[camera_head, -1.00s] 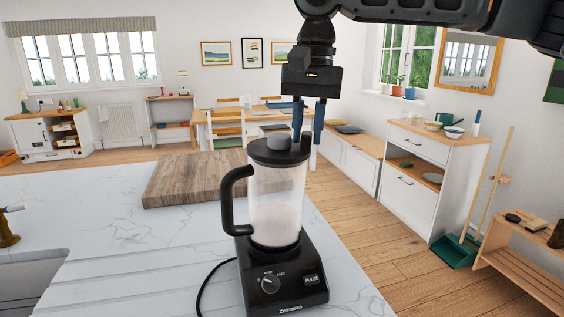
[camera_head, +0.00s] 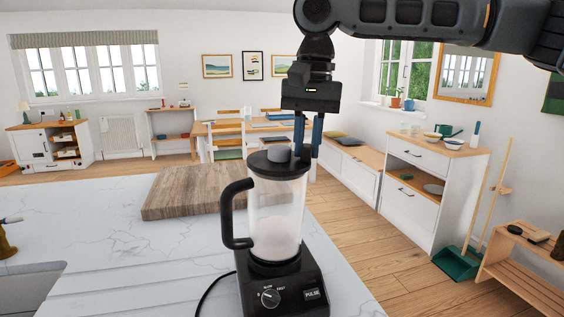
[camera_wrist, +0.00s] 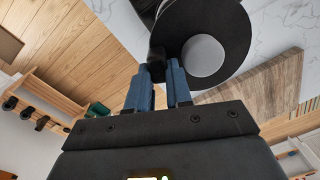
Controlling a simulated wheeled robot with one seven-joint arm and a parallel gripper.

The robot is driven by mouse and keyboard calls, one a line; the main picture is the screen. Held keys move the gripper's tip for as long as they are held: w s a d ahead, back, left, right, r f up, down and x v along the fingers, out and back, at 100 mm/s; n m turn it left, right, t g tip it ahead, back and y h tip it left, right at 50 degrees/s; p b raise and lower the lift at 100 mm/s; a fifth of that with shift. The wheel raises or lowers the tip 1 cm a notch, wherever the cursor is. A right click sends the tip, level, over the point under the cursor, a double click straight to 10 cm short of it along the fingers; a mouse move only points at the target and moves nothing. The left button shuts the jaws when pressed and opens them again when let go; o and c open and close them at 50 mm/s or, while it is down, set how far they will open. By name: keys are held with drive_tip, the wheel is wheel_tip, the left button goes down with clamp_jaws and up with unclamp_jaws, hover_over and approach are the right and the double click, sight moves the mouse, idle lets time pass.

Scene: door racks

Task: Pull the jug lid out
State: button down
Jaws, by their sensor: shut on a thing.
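The jug lid (camera_head: 263,164) is a black disc with a grey round cap (camera_head: 279,153), sitting on top of the clear blender jug (camera_head: 274,215). The jug stands upright on its black base (camera_head: 280,284) and has a black handle at the left. My gripper (camera_head: 307,148) points down at the lid's right edge. In the wrist view, its blue fingers (camera_wrist: 164,72) are shut on a small black part at the rim of the lid (camera_wrist: 234,30), beside the grey cap. The fingers partly hide this part.
A wooden board (camera_head: 190,192) lies on the marble counter (camera_head: 130,250) behind and left of the blender. A sink is at the far left. A white cabinet (camera_head: 415,205) and a wooden bench (camera_head: 525,275) stand across the floor to the right.

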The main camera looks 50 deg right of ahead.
drive_tip(key=shift+s+r+p, duration=0.15)
drive_tip(key=shift+r+p, duration=1.8)
drive_tip(key=shift+r, duration=0.3)
drive_tip(key=shift+f, duration=0.1)
